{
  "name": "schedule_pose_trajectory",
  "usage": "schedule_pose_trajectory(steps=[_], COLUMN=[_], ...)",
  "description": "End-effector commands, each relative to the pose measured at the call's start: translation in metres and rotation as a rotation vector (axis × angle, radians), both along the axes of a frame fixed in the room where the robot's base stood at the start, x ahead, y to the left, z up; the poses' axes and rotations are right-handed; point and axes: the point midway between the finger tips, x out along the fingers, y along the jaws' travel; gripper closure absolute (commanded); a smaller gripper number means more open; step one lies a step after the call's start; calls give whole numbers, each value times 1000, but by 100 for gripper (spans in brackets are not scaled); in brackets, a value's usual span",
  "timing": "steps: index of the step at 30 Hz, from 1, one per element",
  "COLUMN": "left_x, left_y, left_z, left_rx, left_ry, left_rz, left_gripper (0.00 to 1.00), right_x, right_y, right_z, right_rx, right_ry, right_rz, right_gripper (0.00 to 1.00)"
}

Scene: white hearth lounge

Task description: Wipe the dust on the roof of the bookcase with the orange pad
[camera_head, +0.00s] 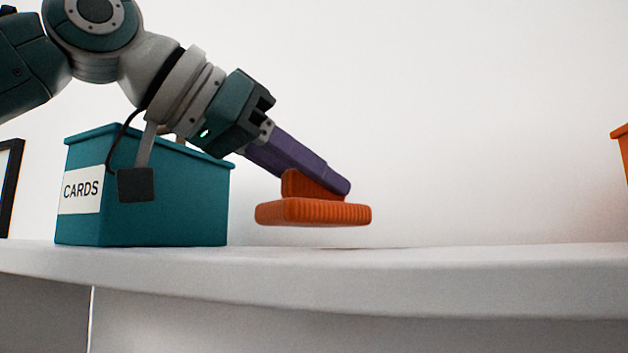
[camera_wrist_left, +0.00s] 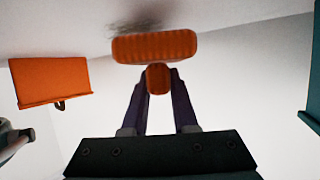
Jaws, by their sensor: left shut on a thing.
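The orange pad (camera_head: 313,214) is a flat ribbed block with a grip on top; it also shows in the wrist view (camera_wrist_left: 155,47). My left gripper (camera_head: 330,182) has its purple fingers shut on the pad's grip. It holds the pad roughly level, a little above the white roof of the bookcase (camera_head: 450,280), with a gap under it. The dust shows as a dark grey smudge (camera_wrist_left: 150,17) on the roof in the wrist view, just beyond the pad and partly hidden by it. In the head view, only a faint dark streak shows below the pad. My right gripper is not in view.
A teal box (camera_head: 150,200) labelled CARDS stands on the roof left of the pad, under my left forearm. An orange box (camera_head: 622,155) shows at the right edge and in the wrist view (camera_wrist_left: 50,80). A dark frame (camera_head: 10,185) stands far left. The roof between the boxes is clear.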

Motion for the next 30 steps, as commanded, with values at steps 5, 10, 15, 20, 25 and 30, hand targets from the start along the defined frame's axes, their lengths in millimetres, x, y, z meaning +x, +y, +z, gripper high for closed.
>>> schedule_pose_trajectory(steps=[5,10,15,20,25,30], left_x=[0,0,0,0,0,0], left_y=[0,0,0,0,0,0], left_z=[1,1,0,-2,-6,-9], left_rx=[-1,0,0,0,0,0], left_ry=[-1,0,0,0,0,0], left_rz=[0,0,0,0,-1,-1], left_gripper=[100,100,100,100,100,100], right_x=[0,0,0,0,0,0], right_y=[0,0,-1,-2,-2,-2], right_z=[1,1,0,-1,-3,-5], right_rx=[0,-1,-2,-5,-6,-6], right_ry=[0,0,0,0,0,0], right_rz=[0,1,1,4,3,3], right_gripper=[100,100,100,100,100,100])
